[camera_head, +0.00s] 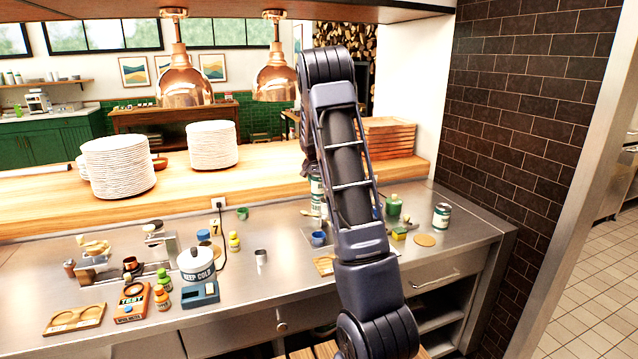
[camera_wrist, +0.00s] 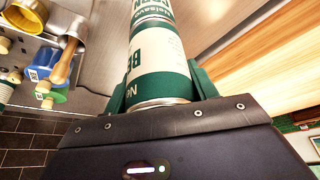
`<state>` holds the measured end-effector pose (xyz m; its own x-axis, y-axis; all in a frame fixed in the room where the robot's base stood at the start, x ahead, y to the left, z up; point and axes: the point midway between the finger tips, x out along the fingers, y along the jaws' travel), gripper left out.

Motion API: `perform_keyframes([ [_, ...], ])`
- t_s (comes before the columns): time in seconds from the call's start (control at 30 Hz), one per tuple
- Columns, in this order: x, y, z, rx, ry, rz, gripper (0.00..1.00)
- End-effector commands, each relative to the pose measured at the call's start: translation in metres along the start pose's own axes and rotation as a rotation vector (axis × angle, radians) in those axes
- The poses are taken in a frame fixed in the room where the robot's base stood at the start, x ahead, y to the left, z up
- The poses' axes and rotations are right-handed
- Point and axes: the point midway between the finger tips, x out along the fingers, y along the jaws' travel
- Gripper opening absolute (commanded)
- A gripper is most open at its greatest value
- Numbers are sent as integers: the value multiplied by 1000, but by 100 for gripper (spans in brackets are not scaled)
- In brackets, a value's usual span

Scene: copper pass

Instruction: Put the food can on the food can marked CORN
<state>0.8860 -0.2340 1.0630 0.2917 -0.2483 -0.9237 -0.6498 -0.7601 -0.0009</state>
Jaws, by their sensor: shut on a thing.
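My gripper (camera_wrist: 160,88) is shut on a food can (camera_wrist: 158,62) with a white and dark green label; the letters "BE" show on it. Another green and white food can (camera_wrist: 152,12) lies end to end beyond it in the wrist view, with letters ending in "RN" partly showing. The two look in line; whether they touch I cannot tell. In the head view the upper can (camera_head: 316,180) and the lower can (camera_head: 316,207) show only in part beside my arm, which hides my gripper there.
Another green and white can (camera_head: 441,215) stands on the steel counter at right, near a round tan coaster (camera_head: 425,240). A green jar (camera_head: 394,206) and a blue cup (camera_head: 318,238) stand close by. Plate stacks (camera_head: 118,168) sit on the wooden shelf behind; copper lamps (camera_head: 275,75) hang above.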

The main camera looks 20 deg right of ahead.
Motion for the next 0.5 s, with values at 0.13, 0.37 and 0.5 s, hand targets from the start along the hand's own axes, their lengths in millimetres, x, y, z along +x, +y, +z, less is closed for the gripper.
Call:
perform_keyframes([
  [0.13, 2, 0, 1, 0, 0, 0, 20],
  [0.37, 2, 0, 1, 0, 0, 0, 79],
  [0.5, 2, 0, 1, 0, 0, 0, 79],
])
